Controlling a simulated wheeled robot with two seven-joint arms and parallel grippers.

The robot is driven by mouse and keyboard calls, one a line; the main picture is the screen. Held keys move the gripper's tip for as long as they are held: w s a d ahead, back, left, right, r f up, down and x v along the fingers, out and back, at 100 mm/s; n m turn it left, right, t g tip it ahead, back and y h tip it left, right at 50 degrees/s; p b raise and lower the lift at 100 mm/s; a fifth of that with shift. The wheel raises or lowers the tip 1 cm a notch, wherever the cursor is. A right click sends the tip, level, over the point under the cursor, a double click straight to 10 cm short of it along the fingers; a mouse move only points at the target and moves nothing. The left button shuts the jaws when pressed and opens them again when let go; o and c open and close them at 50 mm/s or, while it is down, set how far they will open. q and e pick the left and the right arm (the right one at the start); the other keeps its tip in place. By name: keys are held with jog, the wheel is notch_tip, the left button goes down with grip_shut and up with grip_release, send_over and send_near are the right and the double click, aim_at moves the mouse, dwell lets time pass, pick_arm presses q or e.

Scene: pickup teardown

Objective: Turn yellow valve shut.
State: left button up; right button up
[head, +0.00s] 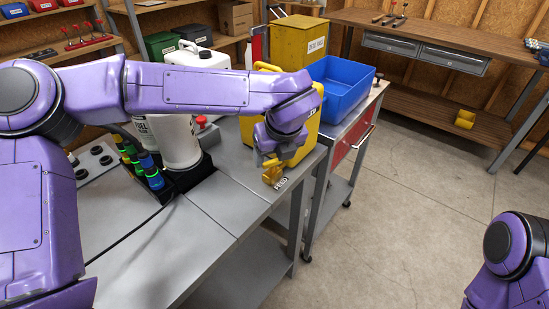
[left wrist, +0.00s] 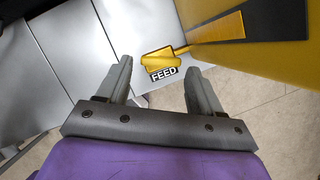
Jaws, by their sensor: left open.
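The yellow valve (head: 272,173) sits near the right front corner of the grey bench, beside a label reading FEED (head: 281,185). In the left wrist view the yellow valve (left wrist: 160,60) shows a handle reaching right, toward a yellow surface, with the FEED label (left wrist: 163,74) in front of it. My left gripper (head: 268,160) is above and close to the valve. In the left wrist view my left gripper (left wrist: 160,78) is open, its fingers apart on either side of the valve and label. I cannot tell whether a finger touches the valve. My right gripper is out of view.
A yellow container (head: 308,122) stands right behind the valve. A blue bin (head: 342,85) is on the red cart to the right. A white canister (head: 178,140) and a rack of coloured connectors (head: 152,172) stand on the bench (head: 150,255) to the left. The floor at right is clear.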

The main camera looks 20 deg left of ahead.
pick_arm(q)
jog(key=v, duration=0.8)
jog(key=shift+r+b, duration=0.3)
jog(key=shift+b, duration=0.05)
jog(key=shift+s, duration=0.1)
